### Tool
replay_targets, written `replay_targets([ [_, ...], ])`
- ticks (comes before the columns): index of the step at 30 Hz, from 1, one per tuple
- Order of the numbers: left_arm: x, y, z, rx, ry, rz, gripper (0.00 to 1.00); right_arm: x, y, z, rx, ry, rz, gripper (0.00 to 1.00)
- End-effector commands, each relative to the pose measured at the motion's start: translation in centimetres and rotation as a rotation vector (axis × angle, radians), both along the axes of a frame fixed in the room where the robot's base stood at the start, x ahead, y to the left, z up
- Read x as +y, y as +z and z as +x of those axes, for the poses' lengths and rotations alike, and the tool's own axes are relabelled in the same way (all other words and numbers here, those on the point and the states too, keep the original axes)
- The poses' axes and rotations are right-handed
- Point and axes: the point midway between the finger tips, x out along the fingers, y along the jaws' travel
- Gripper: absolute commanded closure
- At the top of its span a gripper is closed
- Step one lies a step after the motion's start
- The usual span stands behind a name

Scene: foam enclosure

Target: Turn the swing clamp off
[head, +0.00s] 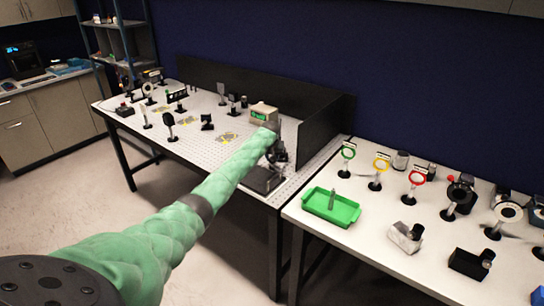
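My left arm, in a green sleeve, reaches from the lower left to the right end of the perforated optical table (231,123). My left gripper (277,153) is small and dark there, and I cannot tell whether its fingers are open or shut. It is close to a dark item with a flat dark base (262,180) at the table's front right corner. I cannot pick out a swing clamp for certain; the arm and gripper hide part of this spot. My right gripper is not in view.
A beige box with a green display (263,112) stands just behind the gripper. Black panels (316,135) close the table's back and right side. Several optic mounts stand to the left. A white side table (378,208) holds a green tray (316,208) and ringed mounts.

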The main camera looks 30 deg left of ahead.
Motion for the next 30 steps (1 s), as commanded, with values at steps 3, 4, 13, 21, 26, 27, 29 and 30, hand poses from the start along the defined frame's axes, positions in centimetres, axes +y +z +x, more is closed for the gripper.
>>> replay_targets([
  [3, -0.1, 0.2, 0.1, -0.001, 0.074, 0.000, 0.94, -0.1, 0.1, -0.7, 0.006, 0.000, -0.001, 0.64],
  [4, -0.1, 0.2, 0.1, -0.001, 0.091, 0.000, 0.94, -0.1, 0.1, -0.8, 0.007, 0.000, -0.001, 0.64],
  [13, -0.1, 0.2, 0.1, -0.001, 0.199, 0.000, 0.94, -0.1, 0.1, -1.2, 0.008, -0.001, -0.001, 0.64],
  [21, 0.0, 0.1, 0.1, -0.001, 0.223, 0.000, 0.94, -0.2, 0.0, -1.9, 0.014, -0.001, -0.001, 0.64],
  [26, 0.0, 0.1, 0.1, -0.001, 0.222, 0.000, 0.94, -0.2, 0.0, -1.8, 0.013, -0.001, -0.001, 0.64],
  [27, 0.0, 0.1, 0.1, -0.001, 0.222, 0.000, 0.94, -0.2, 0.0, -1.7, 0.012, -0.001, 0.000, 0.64],
  [29, -0.1, 0.1, 0.1, -0.001, 0.222, 0.000, 0.94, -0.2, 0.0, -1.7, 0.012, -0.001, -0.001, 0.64],
  [30, -0.1, 0.1, 0.1, -0.002, 0.222, 0.001, 0.65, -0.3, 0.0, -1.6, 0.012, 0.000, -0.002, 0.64],
])
